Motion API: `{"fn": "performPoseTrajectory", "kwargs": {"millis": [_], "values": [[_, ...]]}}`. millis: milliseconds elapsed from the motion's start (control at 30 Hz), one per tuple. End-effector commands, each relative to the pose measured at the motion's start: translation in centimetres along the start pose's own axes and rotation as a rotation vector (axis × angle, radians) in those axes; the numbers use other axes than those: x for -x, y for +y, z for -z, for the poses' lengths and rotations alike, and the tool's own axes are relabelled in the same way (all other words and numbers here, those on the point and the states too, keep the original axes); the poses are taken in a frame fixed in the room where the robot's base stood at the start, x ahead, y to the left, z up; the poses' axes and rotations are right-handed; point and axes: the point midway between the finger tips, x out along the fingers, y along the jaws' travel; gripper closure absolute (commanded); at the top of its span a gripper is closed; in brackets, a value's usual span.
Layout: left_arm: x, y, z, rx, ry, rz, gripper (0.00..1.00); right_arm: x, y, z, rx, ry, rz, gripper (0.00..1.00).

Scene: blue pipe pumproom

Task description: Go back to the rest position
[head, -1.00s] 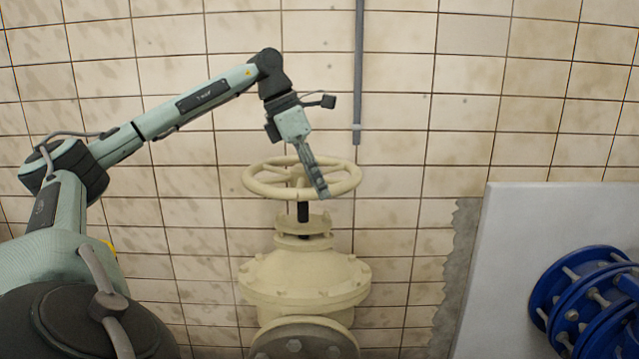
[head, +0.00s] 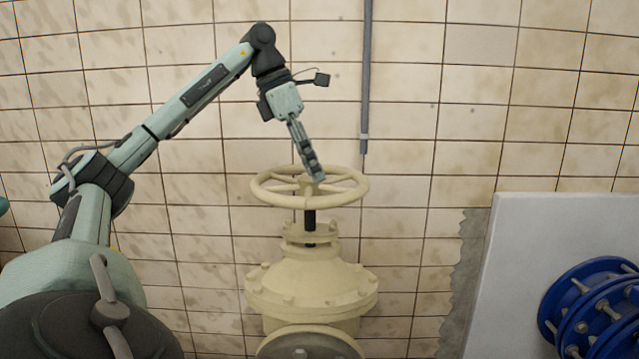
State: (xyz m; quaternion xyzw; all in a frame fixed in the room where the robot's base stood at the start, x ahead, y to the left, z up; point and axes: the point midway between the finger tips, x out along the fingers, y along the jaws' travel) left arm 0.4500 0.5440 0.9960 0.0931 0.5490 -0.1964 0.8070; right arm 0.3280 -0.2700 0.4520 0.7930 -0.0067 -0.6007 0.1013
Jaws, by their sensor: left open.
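My left gripper (head: 318,176) is in the upper middle of the head view, pointing down and to the right. It is open, with no object seen between its fingers. Its fingertips overlap the cream handwheel (head: 262,191) in the picture, near the hub; I cannot tell whether they touch it. The handwheel sits on a dark stem above a cream valve body (head: 312,285). My left arm comes in from the left, with its wrist raised above the wheel. My right gripper is not in view.
A tiled wall (head: 430,60) fills the background. A thin grey pipe (head: 366,80) runs down it behind the wheel. At the right stands a pale slab (head: 530,240) with a blue flanged pipe (head: 590,305). The wall area between the valve and slab looks clear.

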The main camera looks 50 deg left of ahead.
Motion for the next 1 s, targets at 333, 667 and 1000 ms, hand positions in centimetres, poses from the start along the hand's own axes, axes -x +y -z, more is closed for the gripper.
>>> {"fn": "performPoseTrajectory", "kwargs": {"millis": [333, 667, 1000], "values": [[1.5, 0.0, 0.1, 0.002, 0.001, 0.000, 0.57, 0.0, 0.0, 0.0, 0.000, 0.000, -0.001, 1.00], [1.5, 0.0, 0.1, 0.001, 0.001, 0.001, 0.57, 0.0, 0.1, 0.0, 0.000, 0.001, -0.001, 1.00], [-3.8, -2.6, -5.7, -0.052, -0.132, 0.106, 0.57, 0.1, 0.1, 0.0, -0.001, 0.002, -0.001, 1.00]]}}
